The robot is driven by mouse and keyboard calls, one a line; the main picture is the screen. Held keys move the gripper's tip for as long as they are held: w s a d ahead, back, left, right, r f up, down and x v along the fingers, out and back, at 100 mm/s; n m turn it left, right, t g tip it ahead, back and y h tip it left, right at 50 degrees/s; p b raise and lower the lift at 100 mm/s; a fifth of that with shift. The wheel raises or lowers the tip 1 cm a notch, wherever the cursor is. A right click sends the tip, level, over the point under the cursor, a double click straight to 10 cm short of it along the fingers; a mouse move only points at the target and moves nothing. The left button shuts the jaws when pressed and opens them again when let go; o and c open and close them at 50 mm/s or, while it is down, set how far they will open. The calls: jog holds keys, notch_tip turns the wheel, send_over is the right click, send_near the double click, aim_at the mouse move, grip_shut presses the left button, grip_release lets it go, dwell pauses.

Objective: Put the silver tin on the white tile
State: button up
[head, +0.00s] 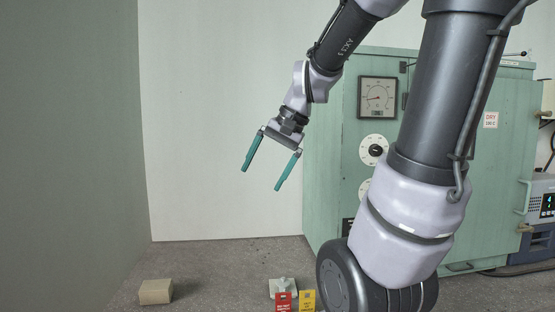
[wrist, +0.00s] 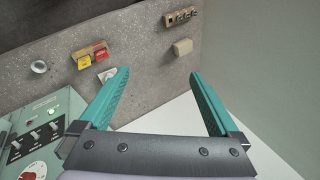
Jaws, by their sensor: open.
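My gripper (head: 262,178) is open and empty, its two teal fingers pointing down, high above the bench. In the wrist view my gripper (wrist: 158,74) spreads its fingers with nothing between them. A small round silvery thing, probably the silver tin (wrist: 39,66), stands on the bench at the left of the wrist view. I cannot make it out in the head view, where my arm covers part of the bench. A pale flat piece, probably the white tile (wrist: 106,75), lies near the left fingertip; a pale piece also shows in the head view (head: 283,284), its top detail unclear.
A red card (head: 283,302) and a yellow card (head: 307,299) stand beside the pale piece. A beige block (head: 156,291) lies to the left. A green oven cabinet (head: 335,150) stands at the right.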

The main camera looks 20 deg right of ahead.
jog(key=s+r+n+t+h, duration=0.2)
jog(key=s+r+n+t, duration=0.1)
jog(key=s, duration=0.3)
jog(key=shift+s+d+r, duration=0.2)
jog(key=shift+d+r, duration=0.05)
jog(key=shift+r, duration=0.1)
dwell(0.9)
